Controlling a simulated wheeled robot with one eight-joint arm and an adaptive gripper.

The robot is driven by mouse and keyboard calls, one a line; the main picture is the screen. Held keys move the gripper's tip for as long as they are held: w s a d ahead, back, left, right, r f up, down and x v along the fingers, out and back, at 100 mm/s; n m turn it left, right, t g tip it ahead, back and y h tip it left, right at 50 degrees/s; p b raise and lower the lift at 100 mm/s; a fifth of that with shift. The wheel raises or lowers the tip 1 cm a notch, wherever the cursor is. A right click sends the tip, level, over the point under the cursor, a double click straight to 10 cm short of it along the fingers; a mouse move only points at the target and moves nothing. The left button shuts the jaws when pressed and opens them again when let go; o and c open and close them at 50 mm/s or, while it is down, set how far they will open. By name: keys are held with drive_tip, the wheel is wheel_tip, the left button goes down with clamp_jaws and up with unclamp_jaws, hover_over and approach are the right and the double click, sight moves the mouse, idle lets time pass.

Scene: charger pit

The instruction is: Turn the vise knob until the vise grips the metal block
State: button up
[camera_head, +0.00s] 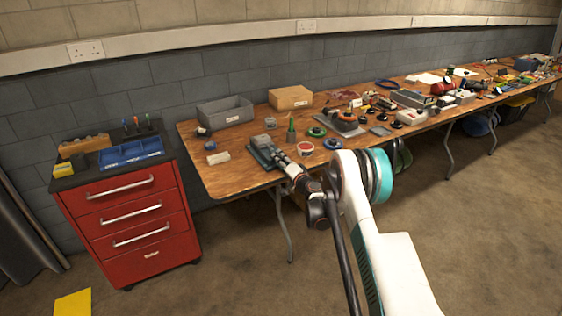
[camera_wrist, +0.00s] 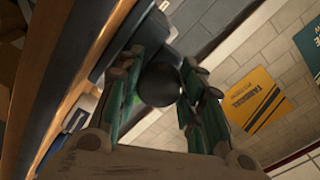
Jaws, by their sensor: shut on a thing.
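The grey-green vise (camera_head: 261,150) stands at the front left edge of the wooden workbench in the head view. My gripper (camera_head: 284,162) reaches in to its front end. In the wrist view the dark round vise knob (camera_wrist: 160,86) sits between the two green-sided fingers of my gripper (camera_wrist: 163,78), which are shut on it. In the head view my gripper hides the knob. A small grey block (camera_head: 270,122) lies on the bench behind the vise; I cannot tell whether it is the metal block. The gap between the vise jaws is too small to make out.
A red-labelled tub (camera_head: 305,149), a green ring (camera_head: 317,131) and a blue ring (camera_head: 333,143) lie right of the vise. A grey bin (camera_head: 225,112) and a cardboard box (camera_head: 290,98) stand behind. A red drawer cabinet (camera_head: 135,215) stands left.

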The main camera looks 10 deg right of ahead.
drive_tip(key=m, duration=0.5)
drive_tip(key=shift+r+m, duration=0.1)
drive_tip(key=shift+m, duration=0.3)
drive_tip(key=m, duration=1.3)
drive_tip(key=shift+d+m, duration=0.1)
drive_tip(key=shift+m, duration=0.3)
drive_tip(key=o, duration=1.1)
drive_tip(key=shift+c, duration=0.2)
